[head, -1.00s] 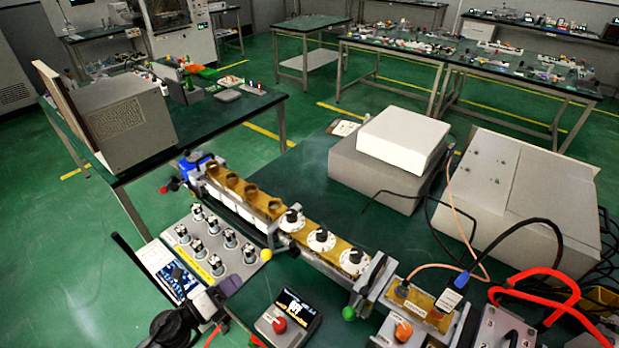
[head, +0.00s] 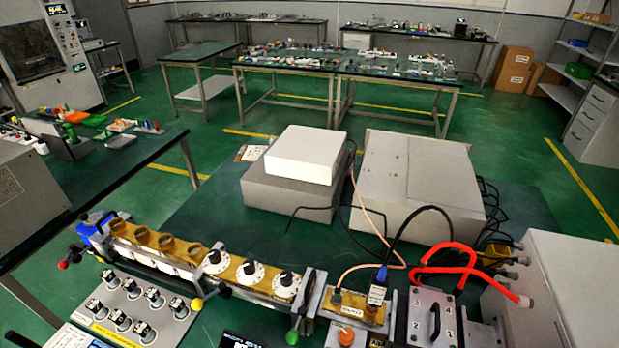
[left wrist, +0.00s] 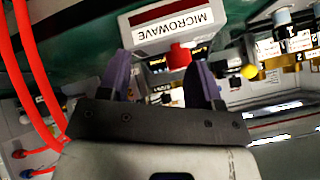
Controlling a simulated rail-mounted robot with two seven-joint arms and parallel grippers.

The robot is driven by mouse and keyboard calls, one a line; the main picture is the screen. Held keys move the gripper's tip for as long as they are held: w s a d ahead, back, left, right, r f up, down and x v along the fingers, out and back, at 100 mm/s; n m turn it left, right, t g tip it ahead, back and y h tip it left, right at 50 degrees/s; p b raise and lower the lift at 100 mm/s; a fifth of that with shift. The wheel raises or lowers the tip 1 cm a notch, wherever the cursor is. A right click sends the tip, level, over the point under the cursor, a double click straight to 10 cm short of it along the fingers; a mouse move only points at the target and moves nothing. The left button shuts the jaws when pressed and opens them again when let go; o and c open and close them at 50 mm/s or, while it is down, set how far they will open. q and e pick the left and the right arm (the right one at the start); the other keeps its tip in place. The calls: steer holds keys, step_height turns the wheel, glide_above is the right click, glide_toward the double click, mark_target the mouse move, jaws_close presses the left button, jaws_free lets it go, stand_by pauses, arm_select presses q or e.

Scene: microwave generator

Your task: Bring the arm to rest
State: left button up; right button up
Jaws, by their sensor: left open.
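My left gripper (left wrist: 160,62) shows in the left wrist view with its two purple fingers apart. Nothing is held between them. Beyond the fingers is a box with a white MICROWAVE label (left wrist: 172,25) and a red knob (left wrist: 179,57). The knob appears between the fingertips in the picture; I cannot tell whether they touch it. In the head view I cannot make out either gripper, and my right gripper shows in neither view.
Red cables (left wrist: 35,80) hang at the left of the wrist view.

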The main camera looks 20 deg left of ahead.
arm_select(q)
steer(key=s+d+f+n+g+h+b, duration=0.2)
steer(key=s+d+f+g, duration=0.2)
steer(key=s+f+g, duration=0.15)
step_height(320, 180, up, 37)
steer(key=p, duration=3.7)
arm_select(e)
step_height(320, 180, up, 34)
arm_select(q)
step_height(320, 180, down, 40)
steer(key=b, duration=4)
steer(key=shift+s+t, duration=0.2)
steer(key=shift+t, duration=0.15)
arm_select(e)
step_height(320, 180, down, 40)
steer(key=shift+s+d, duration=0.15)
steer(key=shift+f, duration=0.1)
arm_select(q)
steer(key=shift+r, duration=0.1)
